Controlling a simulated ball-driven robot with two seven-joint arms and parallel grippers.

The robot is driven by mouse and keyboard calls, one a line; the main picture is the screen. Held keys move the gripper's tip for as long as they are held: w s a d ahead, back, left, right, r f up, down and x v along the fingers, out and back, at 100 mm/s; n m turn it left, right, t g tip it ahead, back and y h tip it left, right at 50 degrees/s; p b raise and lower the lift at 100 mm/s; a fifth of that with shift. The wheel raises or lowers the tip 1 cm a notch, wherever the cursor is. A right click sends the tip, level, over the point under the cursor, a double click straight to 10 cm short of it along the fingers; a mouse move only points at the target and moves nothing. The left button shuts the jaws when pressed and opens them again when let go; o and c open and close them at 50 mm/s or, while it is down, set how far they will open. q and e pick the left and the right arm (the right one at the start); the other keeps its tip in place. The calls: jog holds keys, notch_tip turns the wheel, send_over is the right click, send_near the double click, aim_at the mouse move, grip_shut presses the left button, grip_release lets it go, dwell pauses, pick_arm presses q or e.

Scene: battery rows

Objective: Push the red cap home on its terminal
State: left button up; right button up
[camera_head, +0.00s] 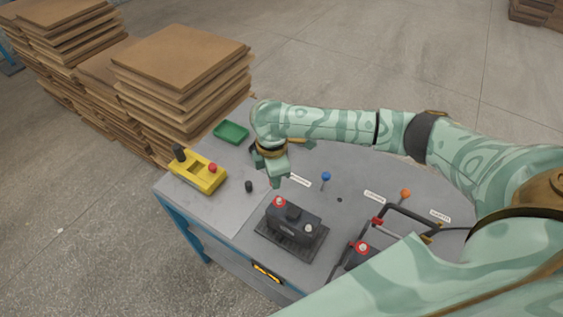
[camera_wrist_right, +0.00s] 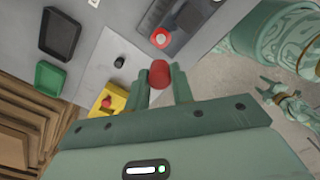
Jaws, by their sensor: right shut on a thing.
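The red cap (camera_wrist_right: 159,74) is between the fingertips of my right gripper (camera_wrist_right: 163,88), which is shut on it. In the head view my right gripper (camera_head: 277,179) points down just behind the dark battery (camera_head: 296,222), and the cap cannot be made out there. In the wrist view this terminal (camera_wrist_right: 161,38) shows uncovered, apart from the cap. My left gripper (camera_wrist_right: 266,91) shows small at the right of the wrist view; its opening is too small to judge.
A yellow box (camera_head: 198,173) with a red button, a green tray (camera_head: 231,132) and a small black cap (camera_head: 249,186) are on the left of the table. Blue (camera_head: 326,176) and orange (camera_head: 405,194) knobs stand behind and right. Another red-ringed terminal (camera_head: 362,247) is at front right.

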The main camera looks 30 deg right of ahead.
jog(key=n, duration=0.1)
jog(key=f+n+p, duration=0.1)
jog(key=d+n+p, duration=0.1)
jog(key=n, duration=0.1)
jog(key=shift+s+f, duration=0.3)
jog(key=shift+f, duration=0.05)
jog(key=shift+f+n, duration=0.25)
jog(key=shift+n, duration=0.05)
jog(key=shift+f+b, duration=0.55)
jog(key=shift+f, duration=0.1)
notch_tip(320, 180, down, 3)
jog(key=b, duration=0.4)
jog(key=shift+f, duration=0.2)
pick_arm(q)
jog(key=shift+s+d+f, duration=0.1)
jog(key=shift+s+f, duration=0.05)
jog(key=shift+f, duration=0.4)
jog(key=shift+s+f, duration=0.1)
jog(key=shift+f, duration=0.45)
jog(key=shift+r, duration=0.2)
pick_arm(e)
jog(key=shift+r, duration=0.15)
pick_arm(q)
jog(key=shift+r+p, duration=0.35)
jog(key=shift+r, duration=0.05)
jog(key=shift+w+r+p, duration=0.1)
jog(key=shift+r+p, duration=0.4)
